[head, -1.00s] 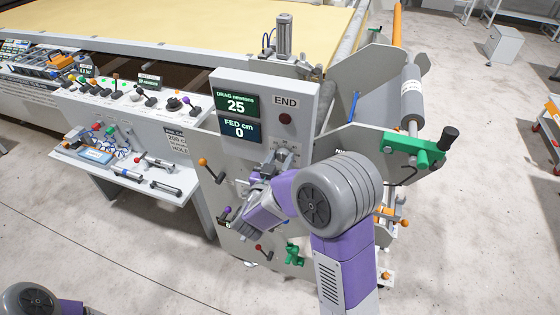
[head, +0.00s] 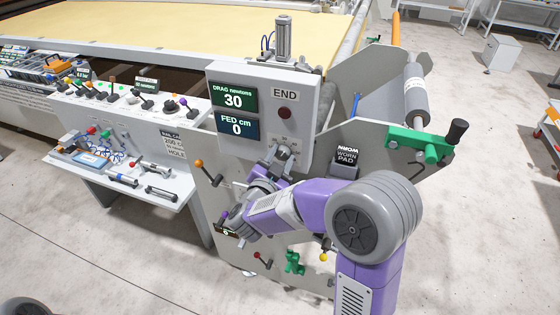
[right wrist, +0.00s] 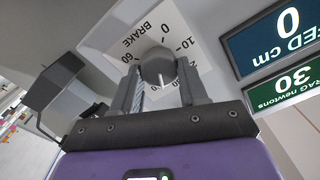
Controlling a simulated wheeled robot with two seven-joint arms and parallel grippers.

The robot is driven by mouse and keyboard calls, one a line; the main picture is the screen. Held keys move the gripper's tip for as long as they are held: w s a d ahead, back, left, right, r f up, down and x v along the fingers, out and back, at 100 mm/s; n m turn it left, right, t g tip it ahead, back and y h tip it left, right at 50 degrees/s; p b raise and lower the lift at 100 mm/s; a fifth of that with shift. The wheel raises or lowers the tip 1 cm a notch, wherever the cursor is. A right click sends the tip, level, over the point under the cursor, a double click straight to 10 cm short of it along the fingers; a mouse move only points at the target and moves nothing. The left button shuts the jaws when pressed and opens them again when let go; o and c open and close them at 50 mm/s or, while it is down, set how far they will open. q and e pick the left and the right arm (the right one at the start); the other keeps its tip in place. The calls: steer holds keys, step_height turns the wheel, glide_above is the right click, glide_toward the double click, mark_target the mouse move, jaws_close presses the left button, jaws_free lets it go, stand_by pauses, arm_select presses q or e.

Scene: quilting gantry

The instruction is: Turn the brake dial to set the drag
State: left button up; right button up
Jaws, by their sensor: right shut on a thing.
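The brake dial (right wrist: 155,66) is a grey round knob on a white plate marked BRAKE with numbers around it. My right gripper (right wrist: 158,84) is shut on the dial, one finger on each side. A white mark shows on the knob's side toward my palm. In the head view the dial (head: 284,153) sits low on the grey control box, partly hidden by my right gripper (head: 275,160). The green drag display (head: 233,97) reads 30 newtons. My left gripper is out of view.
A dark red button (head: 285,112) sits under the END label. A black WORN PAD box (head: 346,160) is right of the dial. An orange-knobbed lever (head: 199,163) stands left of my arm. A green bracket with a black crank knob (head: 458,131) projects at right.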

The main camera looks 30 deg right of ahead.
stand_by(0.4)
steer(key=o, duration=1.1)
steer(key=shift+c, duration=0.2)
steer(key=shift+a, duration=0.1)
steer(key=v, duration=0.7)
steer(key=shift+s, duration=0.25)
steer(key=shift+a, duration=0.1)
